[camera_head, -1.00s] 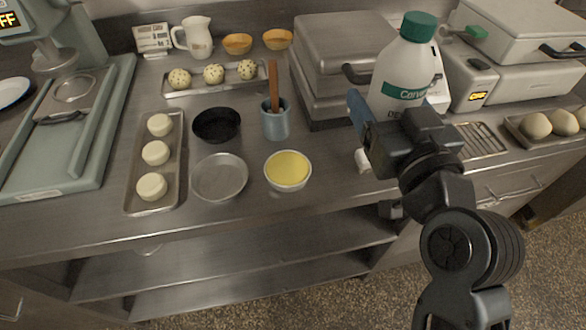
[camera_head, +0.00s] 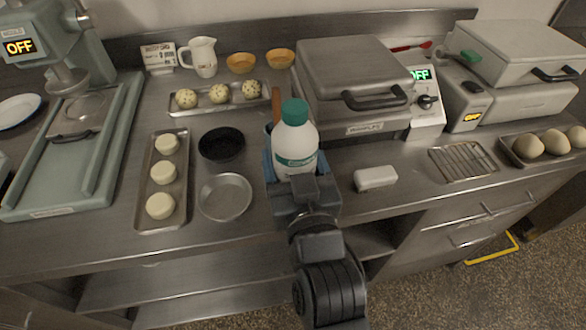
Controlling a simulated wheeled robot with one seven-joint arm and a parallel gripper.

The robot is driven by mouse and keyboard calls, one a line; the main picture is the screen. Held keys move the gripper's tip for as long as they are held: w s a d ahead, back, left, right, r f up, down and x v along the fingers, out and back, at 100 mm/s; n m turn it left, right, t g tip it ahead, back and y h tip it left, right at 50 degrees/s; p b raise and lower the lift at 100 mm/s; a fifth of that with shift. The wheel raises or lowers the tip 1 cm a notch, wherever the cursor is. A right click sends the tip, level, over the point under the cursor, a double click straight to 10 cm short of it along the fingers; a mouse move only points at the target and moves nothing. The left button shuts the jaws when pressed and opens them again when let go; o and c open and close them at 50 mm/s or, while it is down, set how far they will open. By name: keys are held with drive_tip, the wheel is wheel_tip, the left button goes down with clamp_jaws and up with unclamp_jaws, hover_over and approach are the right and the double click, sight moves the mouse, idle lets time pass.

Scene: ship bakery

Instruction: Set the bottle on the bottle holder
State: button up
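My gripper (camera_head: 293,178) is shut on the bottle, a white bottle (camera_head: 296,150) with a green cap and a green label band. The bottle is upright, held above the counter near the front middle. It hides most of the blue cup with the wooden handle. No thing is clearly marked as the bottle holder. A black round dish (camera_head: 222,144) and a silver round dish (camera_head: 225,196) lie left of the gripper, and a wire rack (camera_head: 463,161) lies to the right; I cannot tell which, if any, is the holder.
A tray of pale rounds (camera_head: 144,203) lies left, and a tray of speckled balls (camera_head: 235,107) behind. A closed press (camera_head: 352,75) stands behind the gripper's right side. A small white block (camera_head: 375,178) lies right. A tray of eggs (camera_head: 514,153) sits far right.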

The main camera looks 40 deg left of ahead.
drive_tip(key=shift+f, duration=1.7)
drive_tip(key=shift+f, duration=0.15)
drive_tip(key=o, duration=1.6)
drive_tip(key=b+v, duration=0.2)
drive_tip(key=v, duration=1)
drive_tip(key=shift+d, duration=0.1)
